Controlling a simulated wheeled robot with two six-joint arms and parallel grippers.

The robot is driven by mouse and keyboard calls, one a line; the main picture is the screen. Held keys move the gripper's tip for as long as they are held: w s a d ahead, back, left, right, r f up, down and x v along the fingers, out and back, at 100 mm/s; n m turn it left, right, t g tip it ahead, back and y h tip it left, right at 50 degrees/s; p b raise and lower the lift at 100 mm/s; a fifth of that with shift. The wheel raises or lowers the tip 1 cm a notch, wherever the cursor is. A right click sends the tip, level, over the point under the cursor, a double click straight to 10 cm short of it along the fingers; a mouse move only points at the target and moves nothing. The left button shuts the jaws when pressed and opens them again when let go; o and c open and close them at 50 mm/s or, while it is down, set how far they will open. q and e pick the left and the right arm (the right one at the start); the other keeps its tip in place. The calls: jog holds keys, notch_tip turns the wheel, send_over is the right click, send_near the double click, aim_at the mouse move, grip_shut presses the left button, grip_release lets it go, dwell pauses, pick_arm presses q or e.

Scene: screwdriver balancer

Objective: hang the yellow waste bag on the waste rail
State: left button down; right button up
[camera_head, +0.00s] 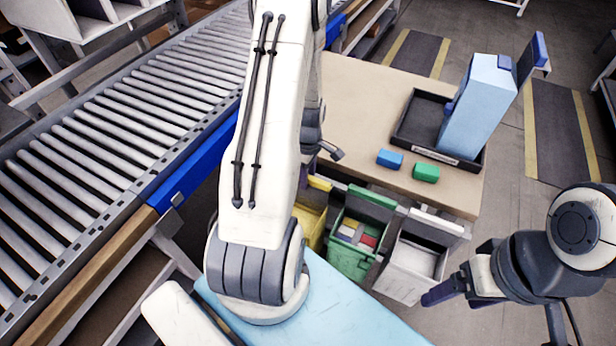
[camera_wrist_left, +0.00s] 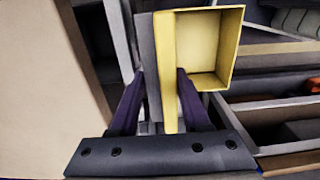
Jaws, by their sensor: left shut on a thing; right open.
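The yellow waste bag (camera_head: 309,222) is box-shaped with an open top, and my left arm partly covers it in the head view. In the left wrist view the yellow bag (camera_wrist_left: 212,50) has its flat yellow strip between the fingers of my left gripper (camera_wrist_left: 160,73), which is shut on it. A grey plate (camera_wrist_left: 147,60) stands right beside that strip. My left gripper is mostly hidden behind its arm in the head view. The waste rail is hard to make out along the table front; I cannot tell whether the bag bears on it. My right gripper (camera_head: 457,274) is open and empty at lower right.
A green bin (camera_head: 352,262) with coloured blocks and a white bin (camera_head: 405,281) stand right of the yellow bag. The table (camera_head: 350,95) carries blue and green blocks and a black tray (camera_head: 408,125) with a tall light-blue object. A roller conveyor (camera_head: 120,130) runs along the left.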

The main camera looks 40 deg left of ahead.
pick_arm(q)
jog(key=shift+w+a+f, duration=0.1)
jog(key=shift+w+a, duration=0.1)
jog(key=shift+w, duration=0.6)
jog(key=shift+w+a+r, duration=0.1)
jog(key=shift+w+a, duration=0.1)
jog(key=shift+w, duration=0.65)
jog(key=shift+w+a+f, duration=0.1)
jog(key=shift+w+a, duration=0.1)
jog(key=shift+w, duration=0.6)
jog(key=shift+f+b, duration=0.8)
jog(key=shift+f, duration=0.7)
jog(key=shift+c, duration=1.4)
grip_release()
notch_tip(320, 180, up, 10)
jog(key=shift+r, duration=0.25)
